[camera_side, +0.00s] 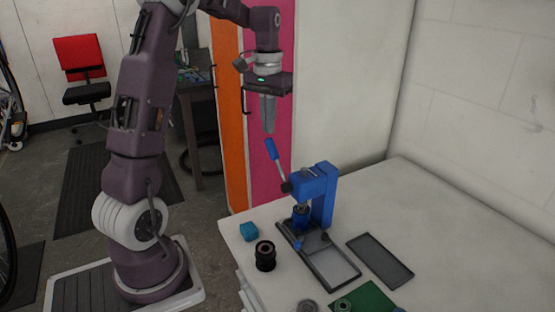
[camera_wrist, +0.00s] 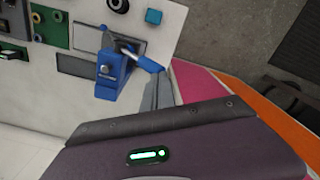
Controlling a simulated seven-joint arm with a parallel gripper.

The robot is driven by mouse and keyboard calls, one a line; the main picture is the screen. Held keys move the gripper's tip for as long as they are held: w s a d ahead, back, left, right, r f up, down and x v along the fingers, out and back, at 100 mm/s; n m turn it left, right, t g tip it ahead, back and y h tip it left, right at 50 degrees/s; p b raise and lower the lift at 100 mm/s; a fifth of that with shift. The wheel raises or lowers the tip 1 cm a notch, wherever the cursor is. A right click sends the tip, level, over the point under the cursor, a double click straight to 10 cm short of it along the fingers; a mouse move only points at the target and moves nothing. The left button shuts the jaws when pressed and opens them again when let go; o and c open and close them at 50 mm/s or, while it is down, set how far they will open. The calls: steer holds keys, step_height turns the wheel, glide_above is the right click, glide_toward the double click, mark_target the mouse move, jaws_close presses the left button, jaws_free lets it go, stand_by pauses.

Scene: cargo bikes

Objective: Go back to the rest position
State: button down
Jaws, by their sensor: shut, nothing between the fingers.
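My gripper (camera_side: 268,130) points straight down and hangs in the air above the blue press (camera_side: 318,190), a little to its left in the side view. Its fingers are together with nothing between them. The tip is just above the blue handle (camera_side: 271,148) of the press lever, which slants up to the left; I cannot tell whether they touch. In the wrist view the fingers (camera_wrist: 160,88) show beside the blue handle (camera_wrist: 149,64), with the press (camera_wrist: 110,73) to the left.
On the white bench (camera_side: 460,225) stand a blue block (camera_side: 249,232), a black cylinder (camera_side: 265,256), a grey tray (camera_side: 380,259) and a green mat (camera_side: 366,298). A white wall (camera_side: 490,80) bounds the bench. Pink (camera_side: 270,175) and orange (camera_side: 228,100) panels stand behind my gripper.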

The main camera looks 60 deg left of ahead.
steer(key=shift+r, duration=0.55)
steer(key=s+d+r+m+t, duration=0.1)
steer(key=s+d+r, duration=0.15)
steer(key=d, duration=0.35)
steer(key=s+d+r+m+t, duration=0.1)
steer(key=s+d+r, duration=0.15)
steer(key=d, duration=0.35)
steer(key=s+d+f+m+t, duration=0.2)
steer(key=s+d+m+t, duration=0.1)
steer(key=s+d, duration=0.9)
steer(key=shift+s+d+f+m+t, duration=0.25)
steer(key=shift+s+f+m, duration=0.2)
steer(key=shift+s, duration=0.75)
